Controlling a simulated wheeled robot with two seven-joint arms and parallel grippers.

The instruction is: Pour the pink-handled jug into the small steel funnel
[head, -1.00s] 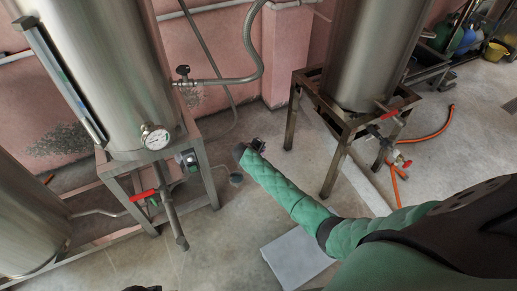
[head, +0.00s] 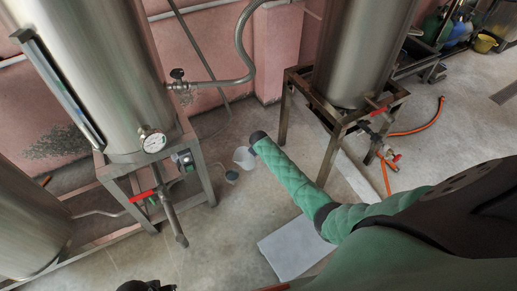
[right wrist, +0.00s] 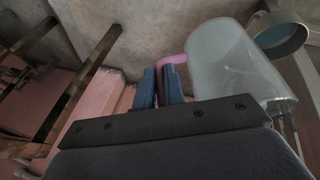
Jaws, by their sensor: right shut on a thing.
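The translucent whitish jug (head: 243,158) hangs beyond my right arm's black wrist end in the head view. The right wrist view shows the jug (right wrist: 228,68) large at the right, with its pink handle (right wrist: 173,60) between the blue fingers of my right gripper (right wrist: 161,78), which is shut on it. The small steel funnel (head: 231,176) appears just below and left of the jug in the head view. A round steel rim, likely the funnel (right wrist: 279,39), shows behind the jug. Contents cannot be told. A dark part of my left gripper (head: 146,286) shows at the bottom edge; its fingers are unclear.
A steel tank with a gauge (head: 153,142) stands on a frame at left, with a red-handled valve (head: 143,195) below. Another tank (head: 360,60) stands on a brown frame behind my right arm. A grey slab (head: 290,247) lies on the floor. Open floor lies between.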

